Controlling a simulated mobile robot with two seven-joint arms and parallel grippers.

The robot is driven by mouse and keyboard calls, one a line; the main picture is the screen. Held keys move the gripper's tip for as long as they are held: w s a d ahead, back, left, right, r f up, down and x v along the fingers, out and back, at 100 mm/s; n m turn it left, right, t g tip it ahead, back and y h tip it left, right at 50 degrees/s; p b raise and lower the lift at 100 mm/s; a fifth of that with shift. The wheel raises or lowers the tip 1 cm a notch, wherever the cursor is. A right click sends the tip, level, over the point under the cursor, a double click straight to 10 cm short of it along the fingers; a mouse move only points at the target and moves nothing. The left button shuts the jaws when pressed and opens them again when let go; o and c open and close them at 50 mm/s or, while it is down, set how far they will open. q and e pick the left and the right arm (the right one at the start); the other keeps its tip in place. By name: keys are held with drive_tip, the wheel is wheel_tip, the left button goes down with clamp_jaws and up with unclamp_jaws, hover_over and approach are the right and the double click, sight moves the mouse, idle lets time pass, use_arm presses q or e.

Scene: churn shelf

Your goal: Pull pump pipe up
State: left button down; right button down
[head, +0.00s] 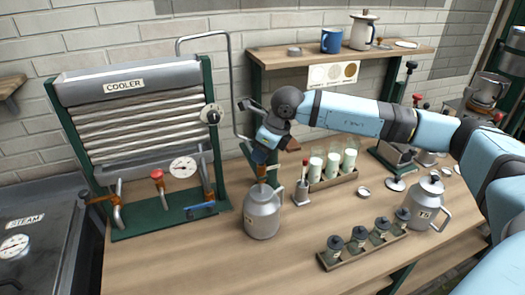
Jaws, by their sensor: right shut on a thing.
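A thin grey bent pipe (229,72), which looks like the pump pipe, rises beside the cooler (125,85). Its top bends left over the cooler's trough, and its lower end runs down to near my right gripper. My right gripper (262,160) points down just above the mouth of a grey metal can (262,212). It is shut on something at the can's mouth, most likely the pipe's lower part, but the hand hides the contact. The can stands upright on the wooden table. My left gripper is out of view.
A rack of white-filled bottles (333,180) stands right of the can. A tray of small lidded jars (365,245) and a lidded jug (427,205) are farther right. A wall shelf (290,58) holds a blue mug (331,41). The table's front left is clear.

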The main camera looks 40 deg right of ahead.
wheel_tip(320, 180, up, 20)
drive_tip(key=p, duration=0.3)
drive_tip(key=shift+p, duration=0.4)
drive_tip(key=shift+d+r, duration=0.1)
drive_tip(key=c, duration=0.9)
unclamp_jaws()
drive_tip(key=shift+o, duration=1.1)
drive_tip(key=b+v, duration=0.2)
drive_tip(key=v, duration=1.1)
drive_tip(key=shift+s+r, duration=0.2)
drive_tip(key=shift+r, duration=0.1)
drive_tip(key=shift+d, duration=0.1)
